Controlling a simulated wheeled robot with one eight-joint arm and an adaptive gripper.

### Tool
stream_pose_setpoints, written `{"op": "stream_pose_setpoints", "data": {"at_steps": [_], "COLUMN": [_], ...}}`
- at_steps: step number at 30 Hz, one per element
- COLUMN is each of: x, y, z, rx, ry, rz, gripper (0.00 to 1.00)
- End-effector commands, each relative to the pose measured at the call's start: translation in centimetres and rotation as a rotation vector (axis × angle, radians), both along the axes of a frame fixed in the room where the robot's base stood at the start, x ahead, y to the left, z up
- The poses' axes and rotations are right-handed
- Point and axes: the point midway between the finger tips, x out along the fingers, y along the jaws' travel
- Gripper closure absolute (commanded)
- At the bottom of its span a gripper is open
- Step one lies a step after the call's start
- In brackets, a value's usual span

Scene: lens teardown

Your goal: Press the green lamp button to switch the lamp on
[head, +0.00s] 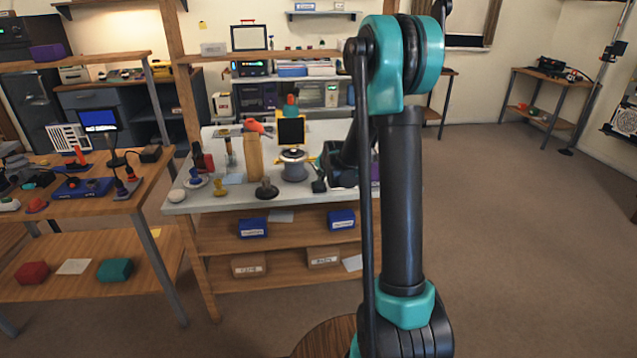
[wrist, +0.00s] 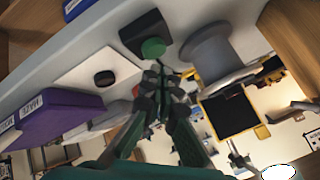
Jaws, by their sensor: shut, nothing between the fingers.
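The green button (wrist: 153,48) sits on a dark block (wrist: 135,36) at the top middle of the wrist view. My gripper (wrist: 162,72) is shut and empty. Its fingertips are very close to the button in the picture, just below it; I cannot tell whether they touch. In the head view my arm hides much of this area, and the button cannot be made out clearly. I cannot tell which thing is the lamp or whether it is lit.
A grey spool-like part (wrist: 214,62) stands beside the button block. A yellow-edged black panel (wrist: 230,115), a purple box (wrist: 60,118) and a white sheet with a dark disc (wrist: 104,78) are also near. The bench (head: 212,203) holds several tools at its left.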

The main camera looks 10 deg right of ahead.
Motion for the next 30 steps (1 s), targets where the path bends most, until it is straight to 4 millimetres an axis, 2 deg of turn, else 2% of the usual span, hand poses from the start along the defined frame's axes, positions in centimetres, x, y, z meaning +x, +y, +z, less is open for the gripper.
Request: {"op": "stream_pose_setpoints", "data": {"at_steps": [15, 30], "x": [0.0, 0.0], "y": [0.0, 0.0], "z": [4.3, 4.5], "rx": [0.000, 0.000], "ry": [0.000, -0.001], "rz": [0.000, -0.001], "gripper": [1.00, 1.00]}}
